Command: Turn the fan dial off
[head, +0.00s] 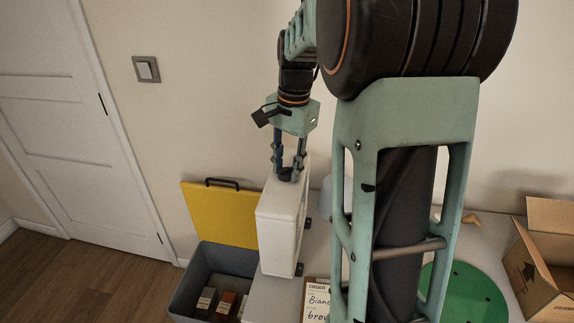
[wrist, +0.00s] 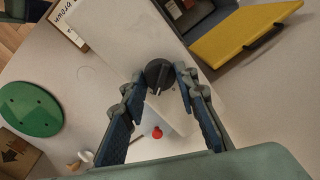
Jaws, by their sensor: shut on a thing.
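The fan is a white box-shaped unit (head: 277,225) standing on the table in the head view; its white top (wrist: 118,35) fills the upper middle of the wrist view. A round black dial (wrist: 158,72) sits on that top, with a small pale mark on its face. My gripper (head: 287,172) points down over the fan's top in the head view. In the wrist view the two blue-padded fingertips of my gripper (wrist: 159,77) are on either side of the dial and shut on it. The dial's setting is too small to read.
A grey bin (head: 205,262) with small boxes and a raised yellow lid (head: 222,213) stands left of the fan. An order clipboard (head: 315,300), a green disc (head: 468,294) and an open cardboard box (head: 548,262) lie to the right. A red ball (wrist: 157,132) shows between my fingers, beyond the dial.

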